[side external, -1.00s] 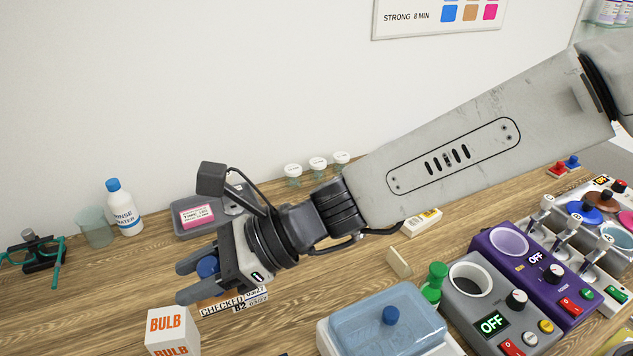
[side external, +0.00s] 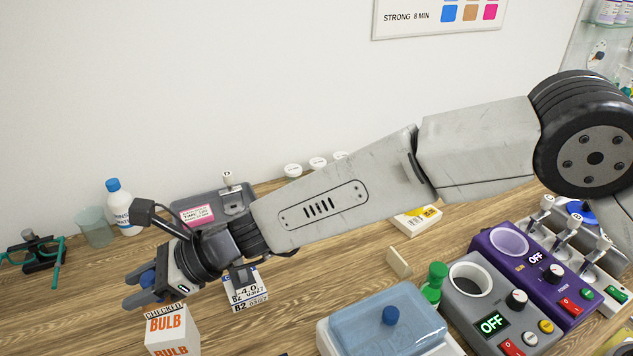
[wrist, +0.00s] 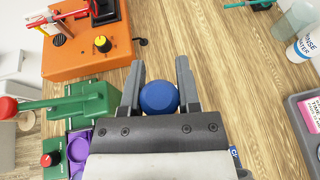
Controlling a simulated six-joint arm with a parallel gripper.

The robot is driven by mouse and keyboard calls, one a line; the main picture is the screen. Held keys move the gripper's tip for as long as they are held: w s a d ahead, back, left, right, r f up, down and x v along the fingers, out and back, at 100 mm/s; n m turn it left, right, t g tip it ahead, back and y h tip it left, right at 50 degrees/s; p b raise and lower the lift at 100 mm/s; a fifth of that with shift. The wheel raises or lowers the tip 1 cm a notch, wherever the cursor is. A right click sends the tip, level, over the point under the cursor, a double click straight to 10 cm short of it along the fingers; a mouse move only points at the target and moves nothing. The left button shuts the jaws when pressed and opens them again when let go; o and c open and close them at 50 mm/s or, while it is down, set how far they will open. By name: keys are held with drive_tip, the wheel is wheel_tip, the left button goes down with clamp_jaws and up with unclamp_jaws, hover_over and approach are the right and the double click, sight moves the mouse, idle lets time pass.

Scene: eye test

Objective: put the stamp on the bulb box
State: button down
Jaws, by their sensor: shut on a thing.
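The stamp shows a round blue knob (side external: 148,279) and a strip reading CHECKED. My gripper (side external: 135,290) is shut on the stamp, with its fingers on either side of the knob. The knob also shows between the fingers in the wrist view (wrist: 159,99). The bulb box (side external: 170,334) is white with orange lettering, upright at the lower left of the side view. The CHECKED strip appears right at the box's top; I cannot tell whether it touches. The box cannot be made out in the wrist view.
A beaker (side external: 95,228) and a rinse water bottle (side external: 119,208) stand behind. A clear-lidded tub (side external: 385,322) is at right. The wrist view shows an orange device (wrist: 88,45).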

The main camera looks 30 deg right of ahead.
drive_tip(key=shift+w+a+f, duration=0.25)
drive_tip(key=shift+f, duration=0.2)
drive_tip(key=shift+w+a+f, duration=0.25)
drive_tip(key=shift+f, duration=0.15)
drive_tip(key=shift+w+a+f, duration=0.2)
drive_tip(key=shift+f, duration=1.6)
drive_tip(key=shift+f, duration=0.1)
drive_tip(key=shift+c, duration=1.6)
unclamp_jaws()
drive_tip(key=shift+d, duration=0.1)
